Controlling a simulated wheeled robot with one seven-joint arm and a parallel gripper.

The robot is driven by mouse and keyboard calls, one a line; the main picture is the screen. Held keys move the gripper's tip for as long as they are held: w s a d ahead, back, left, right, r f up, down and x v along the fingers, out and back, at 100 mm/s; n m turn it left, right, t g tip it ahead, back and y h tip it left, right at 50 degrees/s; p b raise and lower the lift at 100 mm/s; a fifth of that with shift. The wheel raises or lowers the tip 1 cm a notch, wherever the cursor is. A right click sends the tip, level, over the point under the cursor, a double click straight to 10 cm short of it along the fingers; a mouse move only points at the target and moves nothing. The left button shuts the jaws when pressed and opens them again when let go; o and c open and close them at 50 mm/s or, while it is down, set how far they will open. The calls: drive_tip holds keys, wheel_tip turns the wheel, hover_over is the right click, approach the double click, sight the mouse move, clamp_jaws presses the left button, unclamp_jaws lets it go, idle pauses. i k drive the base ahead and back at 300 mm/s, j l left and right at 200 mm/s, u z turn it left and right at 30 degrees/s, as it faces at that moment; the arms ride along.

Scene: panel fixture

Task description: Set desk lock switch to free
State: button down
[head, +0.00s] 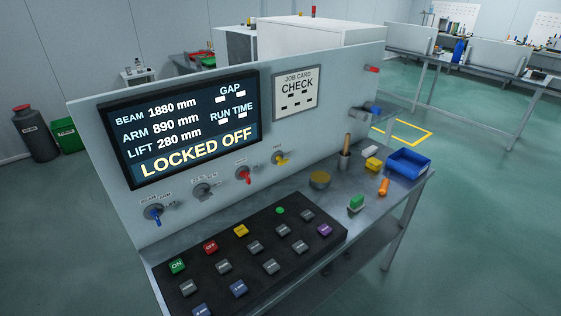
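An upright grey panel carries a row of switches above a dark button desk (215,275). From left to right they are a blue-handled switch (155,214), a grey switch (204,191), a red-handled switch (244,175) and a yellow-handled switch (280,158). Their labels are mostly too small to read, so I cannot tell which is the desk lock switch or its exact setting. The display (180,128) reads BEAM 1880 mm, ARM 890 mm, LIFT 280 mm and LOCKED OFF. My gripper is not in view.
A job card (296,93) reads CHECK. The floor at right is clear.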

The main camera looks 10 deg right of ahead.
sight(282, 161)
drive_tip(key=i+l+u, duration=0.1)
drive_tip(key=i+l, duration=0.3)
drive_tip(key=i, duration=0.25)
drive_tip(key=i+l+u, duration=0.15)
drive_tip(key=i+l, duration=0.25)
drive_tip(key=i, duration=0.2)
